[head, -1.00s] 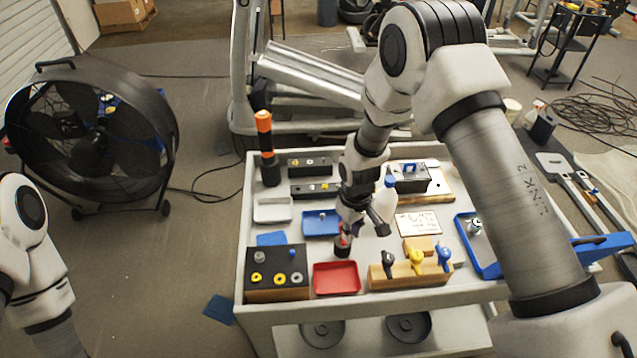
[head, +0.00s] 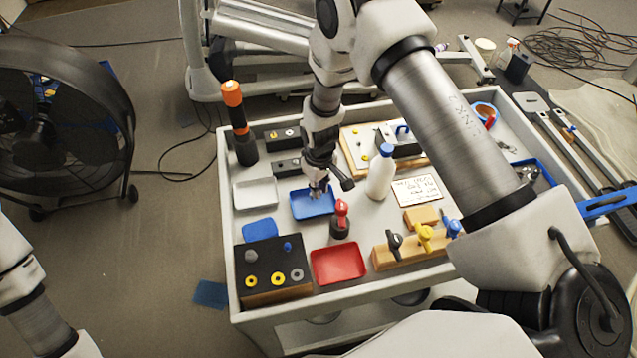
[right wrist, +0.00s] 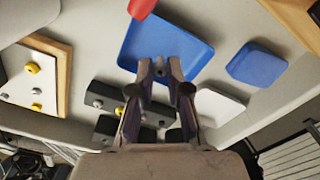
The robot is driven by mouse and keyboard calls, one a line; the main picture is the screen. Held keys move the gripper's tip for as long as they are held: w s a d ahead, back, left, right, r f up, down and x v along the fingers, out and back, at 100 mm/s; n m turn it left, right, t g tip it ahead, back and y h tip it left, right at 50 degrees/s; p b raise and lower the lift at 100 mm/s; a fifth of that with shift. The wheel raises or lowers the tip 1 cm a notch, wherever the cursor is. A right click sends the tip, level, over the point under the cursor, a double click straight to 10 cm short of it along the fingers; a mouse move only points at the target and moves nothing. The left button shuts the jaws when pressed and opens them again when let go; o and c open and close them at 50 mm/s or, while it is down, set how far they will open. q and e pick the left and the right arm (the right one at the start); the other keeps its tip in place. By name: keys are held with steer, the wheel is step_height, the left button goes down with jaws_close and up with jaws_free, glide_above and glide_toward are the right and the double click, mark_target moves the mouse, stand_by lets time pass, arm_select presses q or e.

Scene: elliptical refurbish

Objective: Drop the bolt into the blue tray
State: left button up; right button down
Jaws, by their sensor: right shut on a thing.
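The blue tray (head: 302,208) lies on the cart top, left of the middle, between a white tray and a black stand with a red-handled top. My right gripper (head: 319,190) points down just above the blue tray. In the right wrist view, its fingertips (right wrist: 160,68) are close together over the edge of the blue tray (right wrist: 185,42). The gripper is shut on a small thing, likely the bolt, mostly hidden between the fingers. Only links of my left arm show at the lower left; its gripper is out of view.
The red-handled piece (head: 341,212) and a white bottle (head: 380,177) stand close by on the right. A white tray (head: 256,194), blue block (head: 260,230), red tray (head: 338,264) and black-topped box (head: 272,262) surround the area. An orange-topped cylinder (head: 236,110) stands at the back left.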

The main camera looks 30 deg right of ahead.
steer(key=b, duration=0.2)
glide_above(319, 206)
step_height(319, 206, down, 4)
steer(key=shift+f, duration=0.1)
steer(key=shift+s+r, duration=0.2)
steer(key=c, duration=1.2)
jaws_free()
steer(key=shift+a, duration=0.1)
steer(key=shift+o, duration=0.7)
steer(key=shift+w+f, duration=0.1)
arm_select(q)
steer(key=f, duration=0.2)
steer(key=shift+w+f, duration=0.25)
steer(key=shift+f, duration=0.15)
arm_select(e)
step_height(319, 206, up, 12)
